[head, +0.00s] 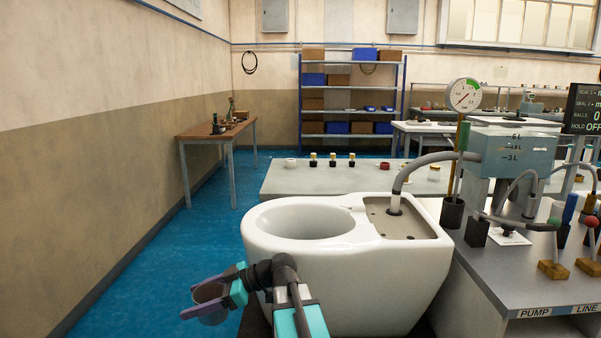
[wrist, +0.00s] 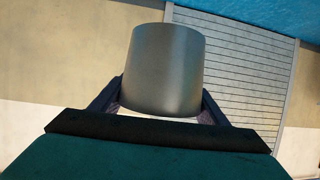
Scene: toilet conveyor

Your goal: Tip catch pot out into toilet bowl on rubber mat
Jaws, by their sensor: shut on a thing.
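The catch pot (wrist: 166,70) is a grey metallic cup, seen close up in the wrist view between the fingers of my gripper (wrist: 158,106). My gripper is shut on it. In the head view my gripper (head: 210,293) is at the lower left, left of the white toilet bowl (head: 350,275) and apart from it. The pot there is small and partly covered by the fingers, and its contents are hidden. The bowl's round opening faces up. A dark strip (head: 254,322) under the bowl's left side may be the rubber mat; most of it is hidden.
A grey bench (head: 520,277) with a tank (head: 512,153), a pressure gauge (head: 463,95) and hoses stands right of the bowl. One hose enters the bowl's rear deck. A pale table (head: 320,180) stands behind. Blue floor (head: 150,285) is open at left.

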